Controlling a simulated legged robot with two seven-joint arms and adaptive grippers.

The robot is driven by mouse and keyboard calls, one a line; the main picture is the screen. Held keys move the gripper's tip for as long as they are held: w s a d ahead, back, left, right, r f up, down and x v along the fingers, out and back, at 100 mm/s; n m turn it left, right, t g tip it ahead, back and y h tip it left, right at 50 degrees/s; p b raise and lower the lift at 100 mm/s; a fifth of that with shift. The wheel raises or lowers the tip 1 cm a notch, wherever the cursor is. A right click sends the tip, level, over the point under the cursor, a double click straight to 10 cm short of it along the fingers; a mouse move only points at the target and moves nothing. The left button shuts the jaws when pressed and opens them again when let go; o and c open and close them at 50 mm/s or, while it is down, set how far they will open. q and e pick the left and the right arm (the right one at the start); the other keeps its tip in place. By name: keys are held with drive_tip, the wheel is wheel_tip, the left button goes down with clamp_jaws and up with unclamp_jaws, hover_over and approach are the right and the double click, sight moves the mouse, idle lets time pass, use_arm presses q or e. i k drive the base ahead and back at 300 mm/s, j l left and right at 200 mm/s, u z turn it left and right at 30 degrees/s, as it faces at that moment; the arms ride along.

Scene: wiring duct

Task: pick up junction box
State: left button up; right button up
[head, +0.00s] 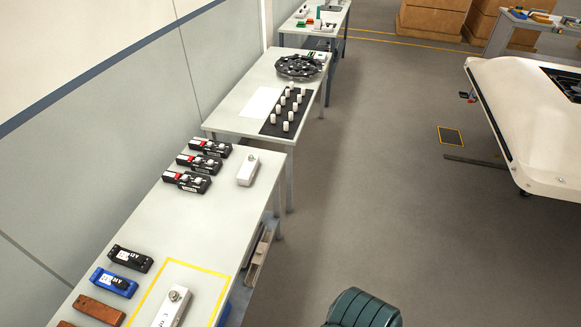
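Which piece is the junction box is not certain from this view. A white oblong box with a round metal fitting (171,309) lies inside a yellow outlined square on the near table (165,225), cut off by the bottom edge. A similar white box (247,170) lies farther along the same table, near its right edge. A black box (130,259), a blue box (114,282) and a brown block (99,310) lie in a row left of the yellow square. Neither of my grippers shows in the view.
Several black, red and white devices (198,166) stand at the near table's far end. A second table (232,121) beyond holds a black round fixture (299,67) and a dark mat with white pieces. A white machine (520,125) stands right; the floor between is mostly clear.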

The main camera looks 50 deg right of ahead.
sight(246, 172)
drive_tip(key=z, duration=1.35)
drive_tip(key=i+l+u, duration=0.1)
drive_tip(key=i+l, duration=0.25)
drive_tip(key=i+l+u, duration=0.1)
drive_tip(key=i+l, duration=0.25)
drive_tip(key=l, duration=0.25)
